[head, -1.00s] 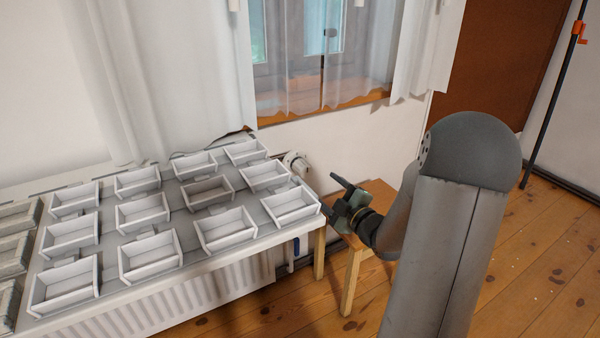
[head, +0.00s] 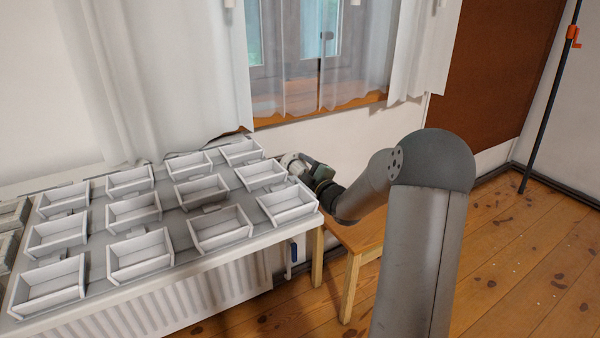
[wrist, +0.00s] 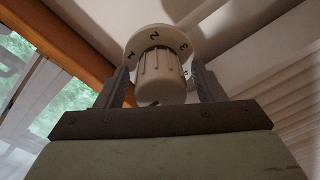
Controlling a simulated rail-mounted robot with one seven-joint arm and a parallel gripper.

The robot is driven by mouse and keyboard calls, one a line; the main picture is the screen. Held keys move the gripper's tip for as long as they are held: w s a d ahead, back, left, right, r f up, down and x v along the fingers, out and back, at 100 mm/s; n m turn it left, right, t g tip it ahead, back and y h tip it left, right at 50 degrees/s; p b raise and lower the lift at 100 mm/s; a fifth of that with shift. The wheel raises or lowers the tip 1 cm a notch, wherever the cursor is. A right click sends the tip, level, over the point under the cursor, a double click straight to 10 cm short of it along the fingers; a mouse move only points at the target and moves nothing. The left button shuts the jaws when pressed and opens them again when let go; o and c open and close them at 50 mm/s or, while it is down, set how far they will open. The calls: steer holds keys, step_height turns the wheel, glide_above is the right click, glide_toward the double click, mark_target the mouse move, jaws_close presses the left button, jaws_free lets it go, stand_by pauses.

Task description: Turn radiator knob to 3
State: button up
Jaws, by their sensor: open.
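The radiator knob (wrist: 160,65) is cream white, with a ribbed grip and a numbered collar. In the wrist view the numbers 1, 2 and 3 read from left to right around the collar, with 2 near the top middle. My gripper (wrist: 160,85) is open, with one finger on each side of the knob. Whether either finger touches it I cannot tell. In the head view the knob (head: 290,162) is a small pale shape at the right end of the radiator shelf, and my gripper (head: 308,168) is right beside it, partly covering it.
A white shelf (head: 95,222) with several white trays (head: 222,228) lies over the radiator (head: 215,290), left of my gripper. A wooden stool (head: 352,262) stands below my forearm. A curtained window (head: 320,60) is behind. The wooden floor (head: 520,260) at right is clear.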

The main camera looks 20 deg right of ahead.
steer(key=c, duration=1)
